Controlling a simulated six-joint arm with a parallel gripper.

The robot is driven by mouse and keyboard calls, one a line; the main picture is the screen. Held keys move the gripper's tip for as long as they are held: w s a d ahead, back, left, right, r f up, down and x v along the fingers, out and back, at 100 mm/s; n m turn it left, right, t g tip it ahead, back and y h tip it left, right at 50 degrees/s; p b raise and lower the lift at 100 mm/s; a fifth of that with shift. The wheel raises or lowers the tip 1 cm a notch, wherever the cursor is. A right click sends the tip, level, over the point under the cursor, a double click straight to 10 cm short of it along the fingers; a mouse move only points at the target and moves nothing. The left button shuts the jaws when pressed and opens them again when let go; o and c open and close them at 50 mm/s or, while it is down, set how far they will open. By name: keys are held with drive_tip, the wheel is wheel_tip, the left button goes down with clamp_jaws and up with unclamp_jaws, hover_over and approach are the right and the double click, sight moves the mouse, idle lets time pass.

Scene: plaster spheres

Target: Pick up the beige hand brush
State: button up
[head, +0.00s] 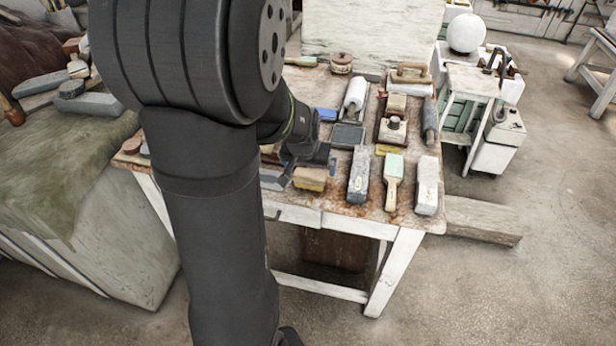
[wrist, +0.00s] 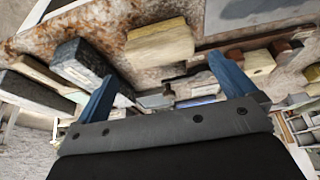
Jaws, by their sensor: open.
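I cannot tell for sure which thing is the beige hand brush. A beige-handled brush with a pale green part (head: 393,181) lies near the table's front edge, right of my gripper, in the head view. A yellowish-beige block (head: 310,180) sits at the front edge, just below my gripper. My gripper (head: 303,152) is above the left part of the table, partly hidden by my arm. In the wrist view its two blue fingers (wrist: 170,88) are wide apart and hold nothing. Beyond them are a beige block (wrist: 160,43) and a dark block (wrist: 82,65).
The worn table (head: 338,196) is crowded with tools. A grey block (head: 359,175) and a whitish block (head: 427,186) flank the green-and-beige brush. A white roller (head: 356,93) and a wooden-handled float (head: 410,80) lie farther back. Narrow bare strips separate the front tools.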

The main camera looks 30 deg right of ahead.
sight(310, 175)
drive_tip(key=shift+x, duration=2.95)
drive_tip(key=shift+s+a+f, duration=0.1)
drive_tip(key=shift+a, duration=0.1)
drive_tip(key=c, duration=0.9)
